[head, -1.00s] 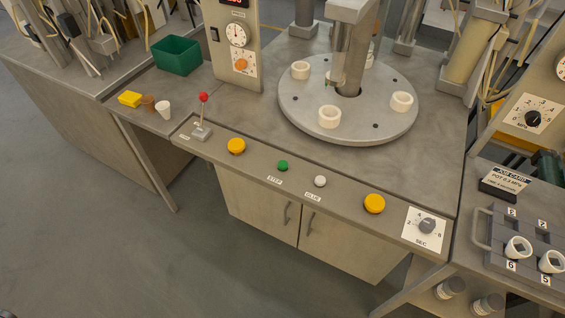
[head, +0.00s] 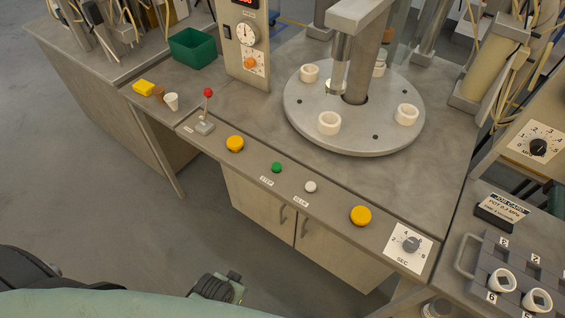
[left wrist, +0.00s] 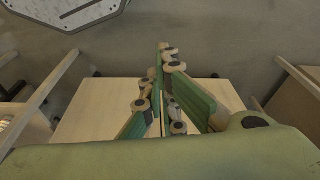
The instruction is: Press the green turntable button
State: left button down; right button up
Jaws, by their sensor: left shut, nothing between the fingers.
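The green button (head: 277,168) sits on the sloping front panel of the turntable bench, above a label reading STEP, between a yellow button and a white one. The round grey turntable (head: 350,140) behind it carries several white rings. My left gripper (left wrist: 161,85) shows in the left wrist view, shut and empty, with the bench's cabinet doors beyond it. In the head view my left arm shows at the lower left, in front of and below the panel and well apart from the button. My right gripper is not in view.
On the panel are a red-knobbed lever (head: 207,108), a left yellow button (head: 235,143), a white button (head: 310,187), a right yellow button (head: 361,215) and a SEC dial (head: 410,244). A green bin (head: 192,48) stands at the back left. The floor before the bench is clear.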

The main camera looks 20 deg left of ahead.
pick_arm(q)
jog(key=w+d+r+t+p, duration=0.1)
jog(key=w+r, duration=0.3)
jog(key=r, duration=0.6)
jog(key=w+d+r+t+p, duration=0.1)
jog(key=w+d+r, duration=0.15)
jog(key=r, duration=0.75)
jog(key=w+d+r+m+t+h, duration=0.1)
jog(key=w+d+r+h, duration=0.4)
jog(key=w+d+r, duration=0.5)
jog(key=w+a+r+n+t, duration=0.1)
jog(key=w+a+r+n, duration=0.1)
jog(key=w+a, duration=0.3)
jog(key=w+a+r+n, duration=0.2)
jog(key=w+a+r, duration=0.3)
jog(key=w, duration=0.9)
jog(key=shift+a+r+n+t, duration=0.3)
jog(key=shift+a+t, duration=0.1)
jog(key=shift+a, duration=0.15)
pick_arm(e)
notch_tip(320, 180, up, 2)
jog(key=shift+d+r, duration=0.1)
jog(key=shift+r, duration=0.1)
pick_arm(q)
jog(key=shift+f, duration=0.1)
jog(key=shift+f, duration=0.1)
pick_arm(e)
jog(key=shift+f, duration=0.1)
